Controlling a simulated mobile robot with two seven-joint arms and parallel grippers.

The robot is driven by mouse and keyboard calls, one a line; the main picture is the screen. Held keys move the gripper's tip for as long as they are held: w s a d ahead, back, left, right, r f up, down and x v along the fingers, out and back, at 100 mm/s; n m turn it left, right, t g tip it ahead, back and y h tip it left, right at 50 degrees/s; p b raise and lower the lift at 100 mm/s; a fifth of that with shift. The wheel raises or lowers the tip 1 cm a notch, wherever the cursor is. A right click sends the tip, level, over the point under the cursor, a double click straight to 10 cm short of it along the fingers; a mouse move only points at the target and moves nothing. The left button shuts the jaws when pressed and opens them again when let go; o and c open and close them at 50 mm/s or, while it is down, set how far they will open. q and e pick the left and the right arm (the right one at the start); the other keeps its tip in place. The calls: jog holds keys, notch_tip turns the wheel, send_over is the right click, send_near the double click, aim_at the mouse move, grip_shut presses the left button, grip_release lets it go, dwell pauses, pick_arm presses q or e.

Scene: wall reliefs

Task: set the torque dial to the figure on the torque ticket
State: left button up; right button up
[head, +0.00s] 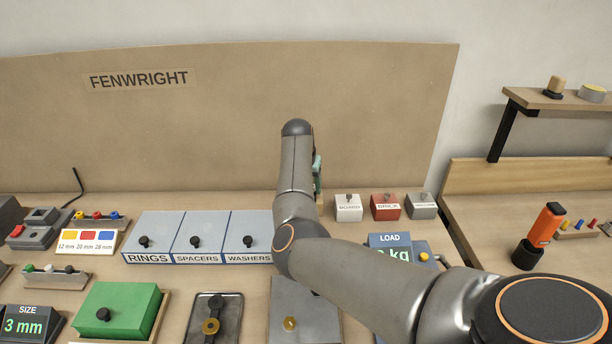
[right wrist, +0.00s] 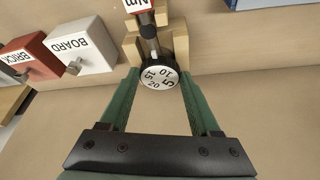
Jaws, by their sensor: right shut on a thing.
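The torque dial (right wrist: 158,78) is a round white face with a black rim, marked 5, 10, 15 and 20, on the end of a dark shaft in a wooden cradle (right wrist: 180,42). My right gripper (right wrist: 160,85) has its green fingers on either side of the dial and is shut on it. In the head view only a green bit of this gripper (head: 318,172) shows past my arm, which hides the dial. A white and red label (right wrist: 139,4) reading "Nm" is cut off at the top of the wrist view; no figure shows on it. My left gripper is out of view.
White BOARD (head: 348,208) and red BRICK (head: 385,207) boxes stand right of my arm, with a grey box (head: 421,206) beside them. RINGS (head: 150,240), SPACERS and WASHERS boxes stand to its left. A LOAD display (head: 390,245) is partly behind my arm.

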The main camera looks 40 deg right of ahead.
jog(key=n, duration=0.1)
jog(key=n+p, duration=0.1)
jog(key=shift+s+d+n+t+y, duration=0.2)
jog(key=shift+n+t+y, duration=0.1)
jog(key=shift+n+t, duration=0.1)
jog(key=n, duration=0.1)
jog(key=n+t+y, duration=0.1)
jog(key=n, duration=0.1)
jog(key=shift+s+d+n, duration=0.1)
jog(key=shift+d+n, duration=0.1)
jog(key=shift+n, duration=0.1)
jog(key=n+y, duration=0.1)
jog(key=n, duration=0.3)
jog(key=shift+d+y, duration=0.2)
jog(key=shift+y, duration=0.2)
jog(key=shift+d+n+y, duration=0.1)
jog(key=shift+n+y, duration=0.5)
jog(key=shift+n, duration=1.1)
jog(key=o, duration=1.4)
jog(key=shift+r, duration=0.1)
jog(key=b+v, duration=0.1)
jog(key=v, duration=1.1)
jog(key=shift+s+r, duration=0.1)
jog(key=shift+s, duration=0.05)
